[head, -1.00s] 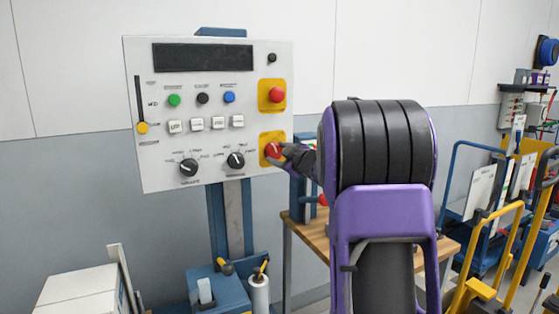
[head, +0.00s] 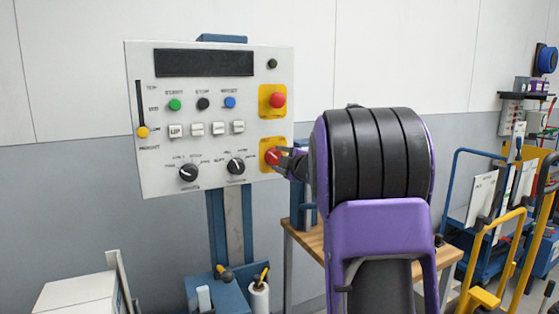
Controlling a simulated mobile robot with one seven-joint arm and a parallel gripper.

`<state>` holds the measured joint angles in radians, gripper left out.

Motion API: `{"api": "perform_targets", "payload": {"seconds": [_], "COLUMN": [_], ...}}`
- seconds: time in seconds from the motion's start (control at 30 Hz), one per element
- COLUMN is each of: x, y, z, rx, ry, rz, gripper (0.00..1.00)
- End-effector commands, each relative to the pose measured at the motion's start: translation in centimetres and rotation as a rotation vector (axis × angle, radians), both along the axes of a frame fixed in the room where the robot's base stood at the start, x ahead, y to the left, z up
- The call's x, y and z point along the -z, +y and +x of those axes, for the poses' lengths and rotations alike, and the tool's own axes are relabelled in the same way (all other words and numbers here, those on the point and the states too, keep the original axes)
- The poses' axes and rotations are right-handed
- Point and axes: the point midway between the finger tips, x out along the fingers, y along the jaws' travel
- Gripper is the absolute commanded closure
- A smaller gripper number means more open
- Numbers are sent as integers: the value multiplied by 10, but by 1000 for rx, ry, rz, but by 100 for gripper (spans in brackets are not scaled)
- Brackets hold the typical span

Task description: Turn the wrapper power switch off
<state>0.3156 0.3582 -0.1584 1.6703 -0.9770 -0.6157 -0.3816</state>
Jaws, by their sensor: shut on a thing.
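The wrapper's control panel (head: 150,100) is a white board on a blue post. At its lower right is a yellow plate (head: 266,144) with a red knob (head: 271,157), which I take to be the power switch. My gripper (head: 282,158) reaches in from the right and its dark fingers are shut on the red knob. The fingers and wrist hide the knob's right side, and its pointer position cannot be read. My purple and black arm covers the area right of the panel.
Above is another yellow plate with a red button (head: 278,100). Two black selector dials (head: 236,166) sit just left of the knob. A wooden bench (head: 304,237) stands below right. Carts with yellow handles (head: 510,255) are at far right.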

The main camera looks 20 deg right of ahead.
Motion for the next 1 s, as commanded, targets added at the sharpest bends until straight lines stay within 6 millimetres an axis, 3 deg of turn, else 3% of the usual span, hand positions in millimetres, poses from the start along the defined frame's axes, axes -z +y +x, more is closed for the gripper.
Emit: {"api": "perform_targets", "payload": {"seconds": [0.3, 0.33, 0.47, 1.0], "x": [0, 0, 0, -1], "y": [0, 0, 0, 3], "z": [0, 0, 0, 1], "rx": [-1, -1, -1, -1], "ry": [1, 1, 1, 0], "rz": [-4, -4, -3, -2], "gripper": [98, 39, 15, 12]}}
